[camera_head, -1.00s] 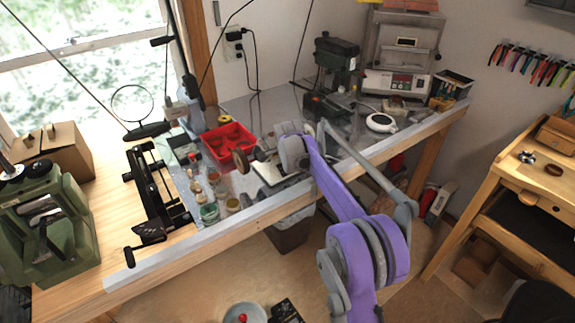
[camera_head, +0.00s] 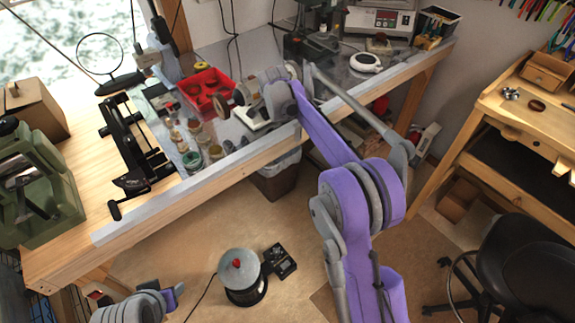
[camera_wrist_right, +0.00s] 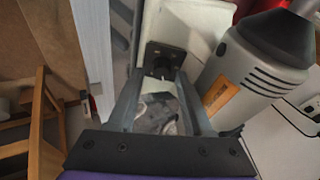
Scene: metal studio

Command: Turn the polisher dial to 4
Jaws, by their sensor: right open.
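The polisher (camera_head: 250,118) sits on the bench near its front edge, with a pale base and brown wheel; my right arm partly hides it. In the right wrist view its grey motor (camera_wrist_right: 258,62) with an orange label is at the right. The black dial (camera_wrist_right: 163,62) is on the front of the pale base. My right gripper (camera_wrist_right: 159,76) is open, with its fingertips just in front of the dial, one to each side. Contact cannot be told, and the dial's number is not readable. Part of my left arm shows at the lower left of the head view; its gripper does not.
A red tray (camera_head: 205,85) and several small jars stand left of the polisher. A white round device (camera_head: 366,62) lies to the right. A bin (camera_head: 277,180) is below the bench edge. A round tumbler (camera_head: 240,275) and black stool (camera_head: 525,265) stand on the floor.

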